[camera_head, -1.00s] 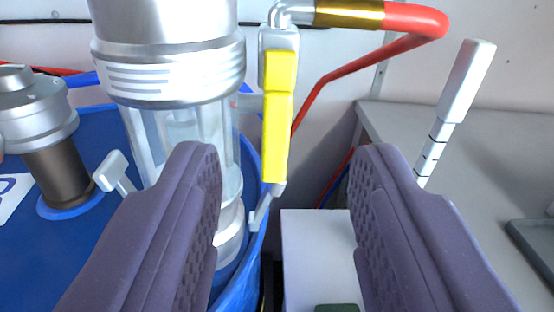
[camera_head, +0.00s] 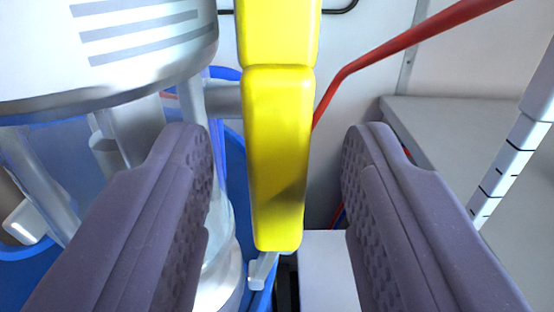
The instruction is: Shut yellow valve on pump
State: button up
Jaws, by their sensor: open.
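The yellow valve handle (camera_head: 278,150) hangs straight down in the middle of the view, its upper end cut off by the top edge. It is close to the camera. My gripper (camera_head: 278,165) is open, with one purple-grey finger on each side of the handle. Gaps show between the handle and both fingers, so neither appears to touch it. The silver pump (camera_head: 110,50) with its clear lower body fills the left side, partly hidden by the left finger.
A blue drum (camera_head: 232,170) stands behind the pump. A red hose (camera_head: 420,35) runs down behind the handle from the upper right. A white marked stick (camera_head: 520,135) rises at the right near a grey bench (camera_head: 440,115). A white box (camera_head: 322,270) lies below.

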grip_shut()
